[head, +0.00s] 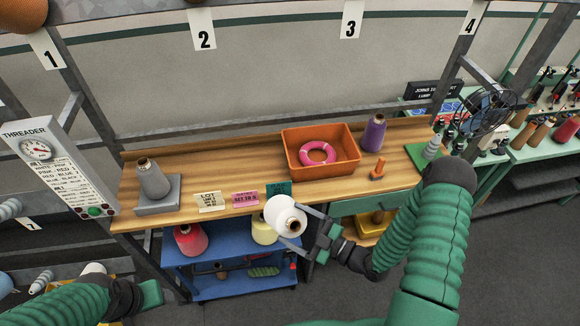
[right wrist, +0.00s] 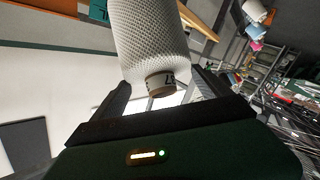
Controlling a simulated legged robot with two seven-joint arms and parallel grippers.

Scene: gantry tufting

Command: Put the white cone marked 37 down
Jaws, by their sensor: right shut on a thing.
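A white cone of yarn (head: 286,216) is held in my right gripper (head: 304,232), in front of the wooden bench's front edge. The gripper's fingers are closed around it. In the right wrist view the white cone (right wrist: 150,40) fills the space between the fingers. Its brown core end (right wrist: 161,82) carries a dark mark that looks partly like a 4; I cannot read it whole. My left gripper (head: 150,293) is low at the left, far from the cone, and its fingers do not show clearly.
The wooden bench (head: 237,155) holds a grey cone on a scale (head: 157,202), an orange bin (head: 320,171) with a pink ring, a purple cone (head: 374,134) and several cards along its front. A blue shelf (head: 215,274) with red and yellow cones stands below. Bare wood lies left of the bin.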

